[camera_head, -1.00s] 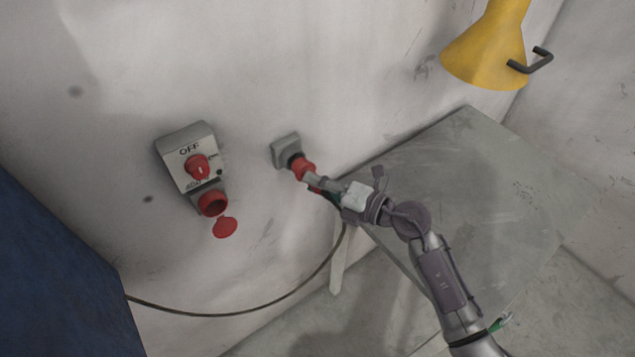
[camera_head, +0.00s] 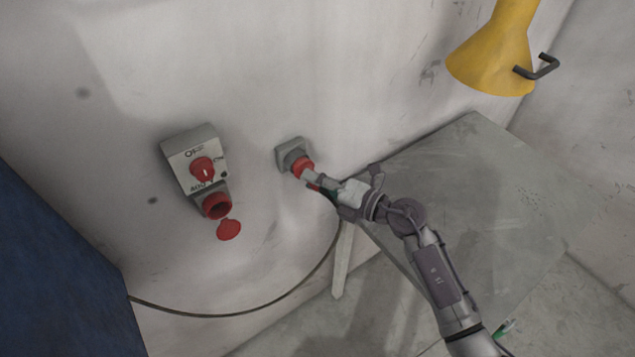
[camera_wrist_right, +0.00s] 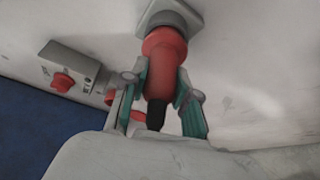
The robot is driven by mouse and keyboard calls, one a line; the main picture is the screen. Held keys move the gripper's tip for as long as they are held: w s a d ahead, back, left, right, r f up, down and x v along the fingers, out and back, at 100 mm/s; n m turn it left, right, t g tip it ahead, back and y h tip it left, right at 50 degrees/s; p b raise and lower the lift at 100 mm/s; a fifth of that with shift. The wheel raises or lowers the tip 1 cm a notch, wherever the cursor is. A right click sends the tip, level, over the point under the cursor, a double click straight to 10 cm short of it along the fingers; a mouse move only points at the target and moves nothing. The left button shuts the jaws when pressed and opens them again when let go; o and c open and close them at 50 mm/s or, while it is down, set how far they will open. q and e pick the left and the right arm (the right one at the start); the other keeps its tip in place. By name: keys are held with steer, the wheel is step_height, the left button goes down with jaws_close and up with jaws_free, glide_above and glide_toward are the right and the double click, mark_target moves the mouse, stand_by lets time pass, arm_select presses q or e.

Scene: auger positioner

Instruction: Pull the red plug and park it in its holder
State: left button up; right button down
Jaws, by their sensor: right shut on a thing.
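The red plug (camera_head: 303,166) is at the grey holder (camera_head: 289,152) on the wall, its front end against or inside the holder's round opening. In the right wrist view the red plug (camera_wrist_right: 164,62) points up into the grey holder (camera_wrist_right: 168,17); how deep it sits I cannot tell. My right gripper (camera_head: 318,180) is shut on the plug, with a finger on each side of it in the wrist view (camera_wrist_right: 160,85). The switch box (camera_head: 195,158) reads OFF, and its red socket (camera_head: 216,206) is empty with its red cap (camera_head: 229,230) hanging open. My left gripper is not in view.
A black cable (camera_head: 220,315) hangs in a loop along the wall. A grey table (camera_head: 480,200) stands below right of the holder. A yellow funnel-shaped part (camera_head: 492,65) with a dark handle is at upper right. A blue panel (camera_head: 55,280) fills the lower left.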

steer(key=shift+w+a, duration=0.4)
steer(key=shift+w, duration=0.15)
steer(key=c, duration=0.8)
jaws_free()
steer(key=shift+s+d, duration=0.1)
steer(key=shift+d, duration=0.1)
steer(key=v, duration=1.1)
steer(key=shift+d, duration=0.2)
steer(key=shift+s, duration=0.15)
